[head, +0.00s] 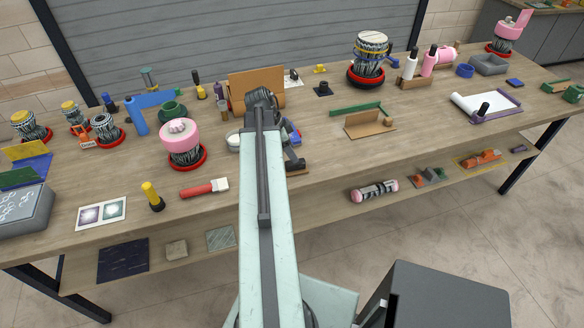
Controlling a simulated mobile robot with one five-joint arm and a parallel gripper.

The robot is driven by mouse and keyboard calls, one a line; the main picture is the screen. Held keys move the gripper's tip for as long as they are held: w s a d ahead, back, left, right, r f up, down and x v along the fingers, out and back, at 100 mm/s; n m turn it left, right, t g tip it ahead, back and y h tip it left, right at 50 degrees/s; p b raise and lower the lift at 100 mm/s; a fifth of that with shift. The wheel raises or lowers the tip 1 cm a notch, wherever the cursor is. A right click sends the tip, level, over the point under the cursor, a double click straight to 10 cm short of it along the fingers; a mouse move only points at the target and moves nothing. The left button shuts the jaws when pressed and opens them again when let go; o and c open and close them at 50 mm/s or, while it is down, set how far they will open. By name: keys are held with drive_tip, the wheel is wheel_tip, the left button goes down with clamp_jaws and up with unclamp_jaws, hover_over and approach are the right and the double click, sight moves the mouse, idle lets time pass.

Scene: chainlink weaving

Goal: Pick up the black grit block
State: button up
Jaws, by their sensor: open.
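My arm reaches from the bottom centre over the long wooden table (340,156). My dark gripper (261,97) is at its far end, above the table and in front of an upright brown board. Its jaws are open, with nothing visible held in them. A small dark block (295,165) lies near the table's front edge, just right of my arm, partly hidden by it. Another small black piece (322,90) with a raised top lies farther back, right of my gripper. I cannot tell which of these is the black grit block.
A pink-topped drum (181,137) on a red ring stands left of my arm. A red-handled brush (204,188) lies near the front edge. The brown board (257,82) stands behind my gripper. A green bar (355,109) and brown angled board (369,124) lie to the right.

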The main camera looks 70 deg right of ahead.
sight(295, 166)
drive_tip(key=b+x, duration=0.6)
drive_tip(key=x, duration=0.1)
drive_tip(key=shift+w+a+f, duration=0.25)
drive_tip(key=shift+w+a, duration=0.1)
drive_tip(key=shift+w, duration=0.05)
drive_tip(key=shift+s, duration=0.1)
drive_tip(key=shift+r, duration=0.2)
clamp_jaws()
